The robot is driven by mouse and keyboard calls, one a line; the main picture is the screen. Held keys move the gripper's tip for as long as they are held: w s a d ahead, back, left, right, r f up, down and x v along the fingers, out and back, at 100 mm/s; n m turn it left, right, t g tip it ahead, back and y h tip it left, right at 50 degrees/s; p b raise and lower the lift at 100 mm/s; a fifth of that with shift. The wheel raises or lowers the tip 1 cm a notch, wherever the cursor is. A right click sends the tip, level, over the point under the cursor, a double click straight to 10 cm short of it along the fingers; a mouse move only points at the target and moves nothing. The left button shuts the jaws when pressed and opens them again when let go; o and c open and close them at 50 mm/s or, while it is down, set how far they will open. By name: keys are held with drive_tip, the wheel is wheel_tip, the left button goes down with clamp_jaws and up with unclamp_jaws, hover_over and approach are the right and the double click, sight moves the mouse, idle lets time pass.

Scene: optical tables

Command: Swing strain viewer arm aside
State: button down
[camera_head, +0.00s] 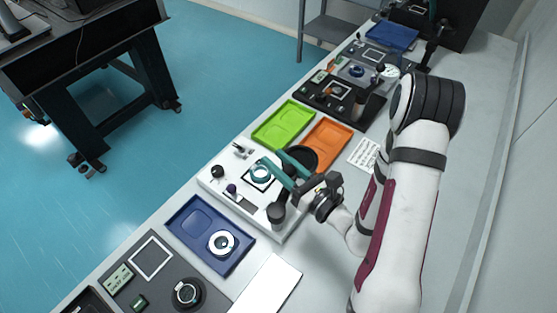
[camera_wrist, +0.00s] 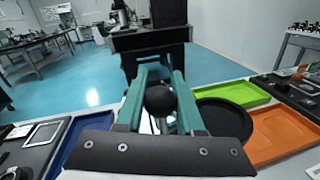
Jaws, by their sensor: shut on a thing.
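The strain viewer has a white base plate (camera_head: 212,183) carrying a dark post (camera_head: 277,213), small knobs and a pale teal ring (camera_head: 261,173). A black round disc (camera_head: 301,157) is at its right side; it also shows in the wrist view (camera_wrist: 226,118), right of my fingers. My gripper (camera_head: 271,158) reaches over the plate with its teal fingers. In the wrist view, my gripper (camera_wrist: 160,78) is shut on a black ball knob (camera_wrist: 160,101), which sits between the fingers. The knob's attachment below is hidden by my gripper.
A green tray (camera_head: 283,125) and an orange tray (camera_head: 327,144) lie beyond the plate. A blue tray (camera_head: 190,236) with a white ring part (camera_head: 222,243) lies in front. A dark instrument base (camera_head: 312,98) stands farther back. The bench right of my arm is mostly clear.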

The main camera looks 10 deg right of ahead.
drive_tip(key=c, duration=0.5)
unclamp_jaws()
drive_tip(key=shift+c, duration=0.2)
drive_tip(key=s+a+n+g+y, duration=0.1)
drive_tip(key=a+n+g+y, duration=0.4)
drive_tip(key=n+g+y, duration=0.4)
drive_tip(key=s+d+m+h, duration=0.15)
drive_tip(key=s+d, duration=0.25)
drive_tip(key=d, duration=1)
drive_tip(key=s+a+r+n+g+h, duration=0.6)
drive_tip(key=s+a+n+g, duration=0.3)
drive_tip(key=s+n+t+h, duration=0.2)
drive_tip(key=s+n+h, duration=0.7)
drive_tip(key=s, duration=0.1)
drive_tip(key=shift+s+d+r+t+h, duration=0.2)
drive_tip(key=shift+s+r+t+h, duration=0.05)
drive_tip(key=shift+t+h, duration=0.1)
